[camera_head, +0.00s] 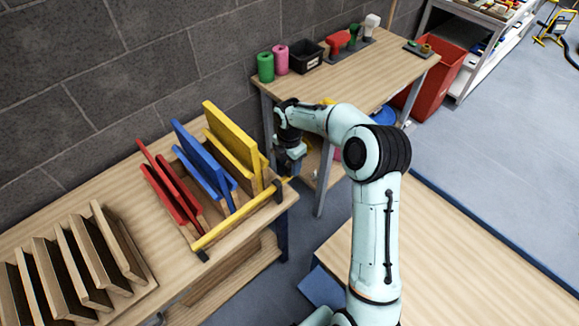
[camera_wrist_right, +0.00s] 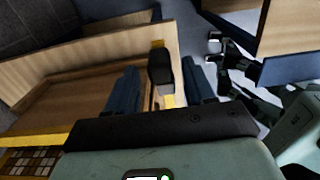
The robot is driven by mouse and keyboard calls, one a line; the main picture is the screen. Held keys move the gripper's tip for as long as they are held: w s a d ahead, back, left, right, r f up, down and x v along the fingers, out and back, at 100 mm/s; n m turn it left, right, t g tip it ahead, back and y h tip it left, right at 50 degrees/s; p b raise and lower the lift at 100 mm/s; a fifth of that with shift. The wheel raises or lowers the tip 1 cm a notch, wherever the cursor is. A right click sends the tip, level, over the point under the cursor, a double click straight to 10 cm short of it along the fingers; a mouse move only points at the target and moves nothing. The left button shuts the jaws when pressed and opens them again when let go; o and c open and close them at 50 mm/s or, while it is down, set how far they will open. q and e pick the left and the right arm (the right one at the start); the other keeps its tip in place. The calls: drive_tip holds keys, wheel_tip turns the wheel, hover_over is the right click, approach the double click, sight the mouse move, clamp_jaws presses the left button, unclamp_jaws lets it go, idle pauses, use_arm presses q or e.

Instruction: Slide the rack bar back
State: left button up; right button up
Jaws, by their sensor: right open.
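The rack bar (camera_head: 236,217) is a long yellow bar along the front of the panel rack on the wooden bench. It passes through dark brackets, one at the left end (camera_head: 202,255) and one at the right end (camera_head: 278,190). My right gripper (camera_head: 289,170) is at the bar's right end, pointing down. In the right wrist view my open gripper (camera_wrist_right: 159,68) has its two dark fingers on either side of a black bracket (camera_wrist_right: 161,70) and a short yellow piece of the bar (camera_wrist_right: 167,101). Contact cannot be told. My left gripper is not in view.
Red (camera_head: 170,185), blue (camera_head: 205,160) and yellow (camera_head: 232,140) panels stand in the rack. Wooden panels (camera_head: 75,255) stand at the left. A second table (camera_head: 395,75) behind holds tools and a black bin (camera_head: 308,56). An empty wooden tabletop (camera_head: 450,260) lies at the right.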

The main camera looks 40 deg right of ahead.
drive_tip(key=shift+f, duration=0.95)
drive_tip(key=shift+c, duration=0.3)
